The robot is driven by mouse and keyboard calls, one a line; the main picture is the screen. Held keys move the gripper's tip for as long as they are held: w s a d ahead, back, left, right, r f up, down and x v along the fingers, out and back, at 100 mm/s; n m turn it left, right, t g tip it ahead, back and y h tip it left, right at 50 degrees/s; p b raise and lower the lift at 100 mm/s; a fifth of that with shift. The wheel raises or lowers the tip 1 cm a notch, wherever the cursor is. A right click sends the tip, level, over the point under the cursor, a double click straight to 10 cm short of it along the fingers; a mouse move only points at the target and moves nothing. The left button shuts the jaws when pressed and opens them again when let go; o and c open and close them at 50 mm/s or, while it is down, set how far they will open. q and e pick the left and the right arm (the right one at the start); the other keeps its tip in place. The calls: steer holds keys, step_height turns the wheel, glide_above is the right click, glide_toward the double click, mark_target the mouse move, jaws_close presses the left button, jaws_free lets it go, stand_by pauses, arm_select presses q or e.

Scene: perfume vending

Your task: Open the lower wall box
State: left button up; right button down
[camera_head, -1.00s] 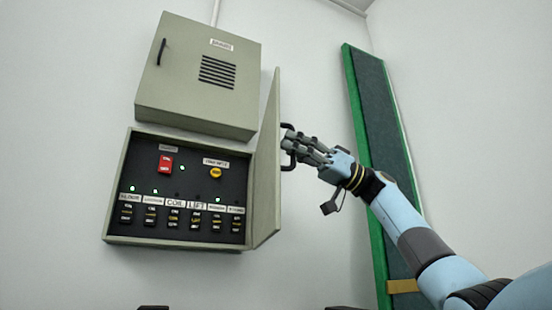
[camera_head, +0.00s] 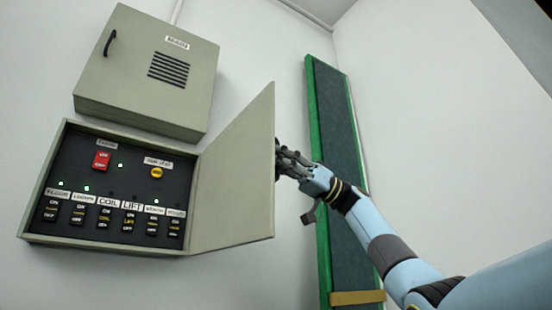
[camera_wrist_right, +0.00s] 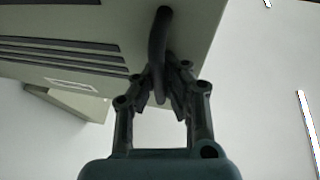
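The lower wall box (camera_head: 190,222) is a beige box with its door (camera_head: 235,170) swung wide out to the right. Inside is a black panel with a red switch (camera_head: 102,159), a yellow button (camera_head: 157,172), several small switches and green lights. My right gripper (camera_head: 282,158) is at the door's outer side, its fingertips partly hidden by the door edge. In the right wrist view, the fingers (camera_wrist_right: 160,82) close around the black door handle (camera_wrist_right: 158,45). The slatted door face (camera_wrist_right: 105,25) shows behind it. My left gripper is not in view.
A closed upper box (camera_head: 150,75) with a black handle (camera_head: 110,43) and vents hangs directly above. A tall green-framed dark panel (camera_head: 335,150) stands on the right, behind my right arm. Bare white wall lies between.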

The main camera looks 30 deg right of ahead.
steer(key=c, duration=1.6)
jaws_free()
steer(key=shift+c, duration=0.2)
steer(key=v, duration=1.2)
steer(key=shift+w, duration=0.1)
